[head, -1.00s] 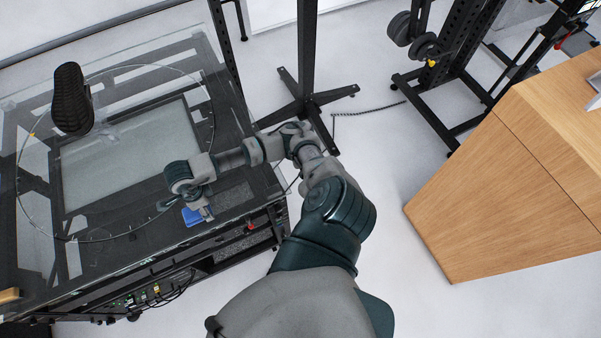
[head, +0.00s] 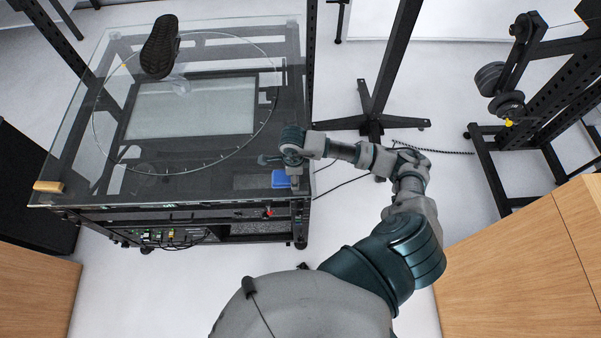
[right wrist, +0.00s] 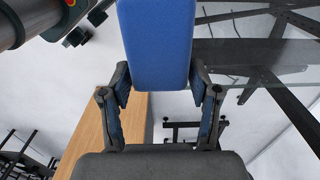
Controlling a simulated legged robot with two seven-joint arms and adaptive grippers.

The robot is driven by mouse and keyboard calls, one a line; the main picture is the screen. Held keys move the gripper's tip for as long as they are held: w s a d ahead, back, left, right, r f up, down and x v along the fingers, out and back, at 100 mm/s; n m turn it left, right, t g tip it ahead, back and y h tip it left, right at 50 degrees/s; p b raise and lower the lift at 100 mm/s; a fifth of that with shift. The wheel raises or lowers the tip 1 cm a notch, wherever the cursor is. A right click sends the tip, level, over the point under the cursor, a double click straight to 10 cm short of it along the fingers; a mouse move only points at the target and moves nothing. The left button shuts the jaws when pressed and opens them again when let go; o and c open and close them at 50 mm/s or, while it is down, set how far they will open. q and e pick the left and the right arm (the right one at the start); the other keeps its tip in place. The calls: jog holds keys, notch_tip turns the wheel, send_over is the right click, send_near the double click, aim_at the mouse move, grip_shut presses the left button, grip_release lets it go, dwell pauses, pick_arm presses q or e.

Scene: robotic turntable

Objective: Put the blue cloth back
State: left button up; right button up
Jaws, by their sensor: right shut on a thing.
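The blue cloth (head: 281,179) is at the near right corner of the glass-topped turntable table (head: 215,188) in the head view. It looks like a thick blue pad with rounded corners. My right gripper (head: 294,179) is shut on the cloth there. In the right wrist view, the cloth (right wrist: 155,45) stands between both fingertips of my right gripper (right wrist: 158,88) and fills the upper middle. I cannot tell whether the cloth touches the glass. My left gripper is not in view.
A black shoe sole (head: 160,46) stands on the turntable. A small wooden block (head: 48,186) lies at the table's near left corner. A black stand (head: 372,118) is behind my right arm. A wooden cabinet (head: 520,265) is at right.

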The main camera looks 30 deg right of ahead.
jog(key=shift+w+d+f, duration=0.1)
jog(key=shift+w+d, duration=0.2)
jog(key=shift+d, duration=0.35)
jog(key=shift+w+d+f, duration=0.1)
jog(key=shift+w+d, duration=0.15)
jog(key=shift+d, duration=0.35)
notch_tip(320, 180, down, 3)
jog(key=shift+f+p, duration=0.1)
jog(key=shift+p, duration=0.4)
jog(key=shift+f, duration=0.1)
jog(key=o, duration=1.1)
notch_tip(320, 180, up, 12)
jog(key=shift+r+b, duration=0.1)
jog(key=shift+b, duration=0.65)
